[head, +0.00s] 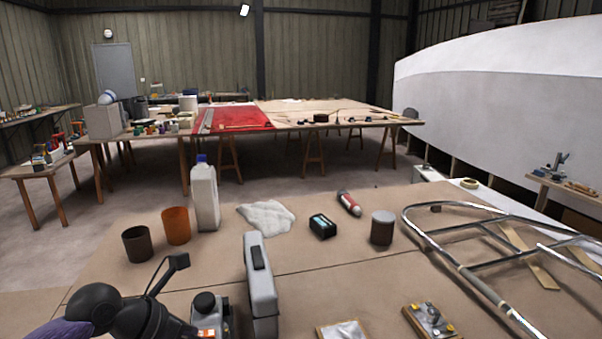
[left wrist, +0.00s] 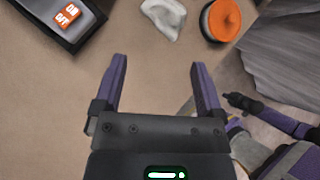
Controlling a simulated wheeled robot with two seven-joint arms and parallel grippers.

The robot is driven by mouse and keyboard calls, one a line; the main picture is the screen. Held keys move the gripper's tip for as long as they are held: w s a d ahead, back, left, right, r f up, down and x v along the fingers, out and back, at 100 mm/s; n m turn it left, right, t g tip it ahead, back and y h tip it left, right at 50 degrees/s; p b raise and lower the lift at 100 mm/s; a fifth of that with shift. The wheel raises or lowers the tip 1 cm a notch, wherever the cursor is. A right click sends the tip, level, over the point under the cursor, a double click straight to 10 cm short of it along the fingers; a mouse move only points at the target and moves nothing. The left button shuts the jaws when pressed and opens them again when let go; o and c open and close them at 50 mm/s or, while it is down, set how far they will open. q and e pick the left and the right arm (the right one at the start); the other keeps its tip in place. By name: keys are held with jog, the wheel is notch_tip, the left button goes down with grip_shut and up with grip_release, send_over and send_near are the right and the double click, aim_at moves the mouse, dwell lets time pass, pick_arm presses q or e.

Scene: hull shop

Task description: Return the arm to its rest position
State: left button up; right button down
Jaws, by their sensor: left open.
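My left gripper (left wrist: 157,62) shows in the left wrist view with its two purple fingers wide apart and nothing between them. It hangs above the brown worktop. In the head view my left arm's dark joints and a bit of purple show at the bottom left corner, over the near edge of the bench (head: 120,265). My right gripper is not seen in the head view. Purple and black links, apparently mine, show at the right of the left wrist view.
Close to the left arm are a grey case (head: 260,285), a brown cup (head: 137,245), an orange cup (head: 176,226) and a white bottle (head: 205,200). A device with an orange label (left wrist: 67,14) lies left of the gripper. A metal rail frame (head: 470,275) lies right.

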pick_arm(q)
jog(key=s+d+r+n+t+h, duration=0.2)
jog(key=d+r+n+t+h, duration=0.5)
jog(key=d+r+n+t, duration=0.45)
jog(key=s+a+f+n+g+y, duration=0.3)
jog(key=s+a+f+n+y, duration=0.25)
jog(key=f+n+y, duration=0.55)
jog(key=s+a+f+n+g+y, duration=0.4)
jog(key=a+f+n, duration=0.3)
jog(key=n, duration=0.8)
jog(key=s+d+f+n+g, duration=0.1)
jog(key=s+f+g, duration=0.1)
jog(key=s, duration=0.3)
jog(key=s+d+f+n+g+h, duration=0.1)
jog(key=s+f+g, duration=0.1)
jog(key=s, duration=0.2)
jog(key=s+d+f+n+g, duration=0.1)
jog(key=s+f+g, duration=0.15)
jog(key=s, duration=0.25)
notch_tip(320, 180, down, 16)
jog(key=s+g, duration=0.1)
jog(key=s, duration=0.1)
jog(key=s+a+f+g, duration=0.1)
jog(key=s+a+f, duration=0.2)
jog(key=s+f, duration=0.8)
jog(key=s, duration=0.3)
jog(key=shift+a+f+m, duration=0.3)
jog(key=shift+f+m, duration=0.05)
